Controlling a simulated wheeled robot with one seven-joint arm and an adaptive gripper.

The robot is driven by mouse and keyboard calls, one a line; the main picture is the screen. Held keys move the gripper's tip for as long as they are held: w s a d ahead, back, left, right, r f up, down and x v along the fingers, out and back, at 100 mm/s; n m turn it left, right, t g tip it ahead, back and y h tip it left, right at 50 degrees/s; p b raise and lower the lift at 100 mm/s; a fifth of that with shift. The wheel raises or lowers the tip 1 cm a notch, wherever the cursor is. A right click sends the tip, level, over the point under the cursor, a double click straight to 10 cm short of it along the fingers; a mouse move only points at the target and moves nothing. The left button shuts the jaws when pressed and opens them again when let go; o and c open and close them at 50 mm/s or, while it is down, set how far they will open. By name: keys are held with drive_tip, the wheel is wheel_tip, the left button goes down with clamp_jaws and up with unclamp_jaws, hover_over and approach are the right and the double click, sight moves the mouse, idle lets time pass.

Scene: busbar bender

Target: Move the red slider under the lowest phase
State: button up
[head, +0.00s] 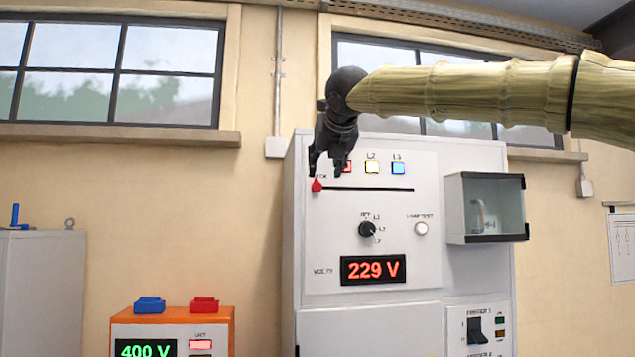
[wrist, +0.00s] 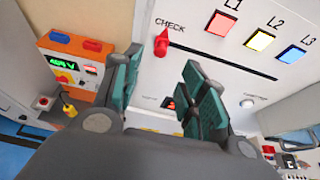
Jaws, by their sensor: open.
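The red slider (head: 317,186) sits at the left end of a dark horizontal slot (head: 370,189) on the white panel, by the label CHECK. The slider also shows in the wrist view (wrist: 161,42). Above the slot are a red L1 lamp (wrist: 221,23), a yellow L2 lamp (head: 372,167) and a blue L3 lamp (head: 398,168). My gripper (head: 328,168) is open in front of the panel's upper left, partly covering the L1 lamp in the head view. In the wrist view, its fingers (wrist: 160,76) are spread, with the slider ahead between them, apparently not gripped.
A selector knob (head: 367,230), a lamp-test button (head: 421,228) and a display (head: 373,269) reading 229 V are below the slot. A clear box (head: 486,208) juts out at the right. An orange unit (head: 172,326) reading 400 V stands lower left.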

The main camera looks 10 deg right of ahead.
sight(319, 185)
drive_tip(key=p+x, duration=0.4)
drive_tip(key=x, duration=0.4)
drive_tip(key=shift+w, duration=0.25)
drive_tip(key=shift+w+d+f, duration=0.1)
drive_tip(key=shift+w+f, duration=0.15)
drive_tip(key=shift+w, duration=0.15)
clamp_jaws()
